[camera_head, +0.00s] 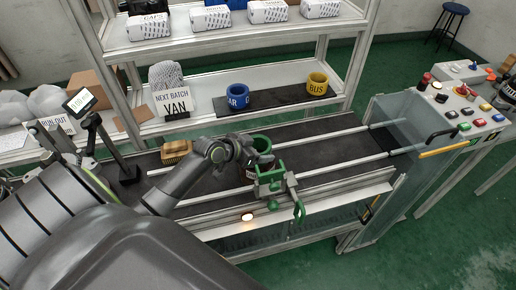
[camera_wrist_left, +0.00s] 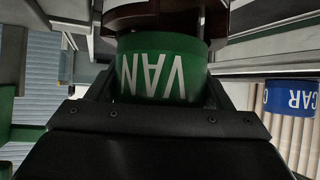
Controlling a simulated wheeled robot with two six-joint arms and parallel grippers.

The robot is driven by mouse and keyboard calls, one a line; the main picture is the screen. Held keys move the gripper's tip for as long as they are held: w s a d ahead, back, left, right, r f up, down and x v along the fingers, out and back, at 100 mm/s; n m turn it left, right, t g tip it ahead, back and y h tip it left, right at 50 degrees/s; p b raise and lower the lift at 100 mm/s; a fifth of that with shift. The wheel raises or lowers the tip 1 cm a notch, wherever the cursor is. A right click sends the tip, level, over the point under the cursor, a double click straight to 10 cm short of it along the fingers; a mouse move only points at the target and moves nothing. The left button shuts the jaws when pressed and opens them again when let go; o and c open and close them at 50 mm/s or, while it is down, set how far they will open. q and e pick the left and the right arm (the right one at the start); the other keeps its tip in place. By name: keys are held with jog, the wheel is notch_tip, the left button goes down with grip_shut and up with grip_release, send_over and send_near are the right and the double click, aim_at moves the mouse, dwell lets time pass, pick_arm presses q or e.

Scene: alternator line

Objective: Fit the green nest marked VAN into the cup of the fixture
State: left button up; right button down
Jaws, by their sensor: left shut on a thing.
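The green nest (camera_head: 262,144) is in the jaws of my left gripper (camera_head: 248,152), over the fixture (camera_head: 270,181). In the left wrist view the nest (camera_wrist_left: 160,72) shows its white VAN lettering upside down between the two dark fingers. A dark brown-red round part (camera_wrist_left: 150,14), which looks like the fixture's cup, lies right against the nest's edge there. I cannot tell whether the nest is seated in it or just above it. In the head view my gripper partly hides the cup. My right gripper is not in view.
Metal rails (camera_head: 340,165) run along the dark line bed beside the fixture. A blue nest (camera_head: 238,96) and a yellow BUS nest (camera_head: 317,84) stand on a black mat behind. A NEXT BATCH VAN sign (camera_head: 175,105) is left of them. A brush (camera_head: 176,151) lies left of the gripper.

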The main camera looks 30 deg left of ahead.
pick_arm(q)
jog(key=shift+f, duration=0.3)
jog(key=o, duration=1)
jog(key=shift+o, duration=0.2)
jog(key=shift+r, duration=0.15)
jog(key=shift+r, duration=0.25)
jog(key=shift+r+p, duration=0.5)
jog(key=shift+p, duration=0.05)
jog(key=v, duration=1.1)
jog(key=shift+s+a+b, duration=0.15)
jog(key=shift+s+b, duration=0.25)
jog(key=shift+b, duration=0.05)
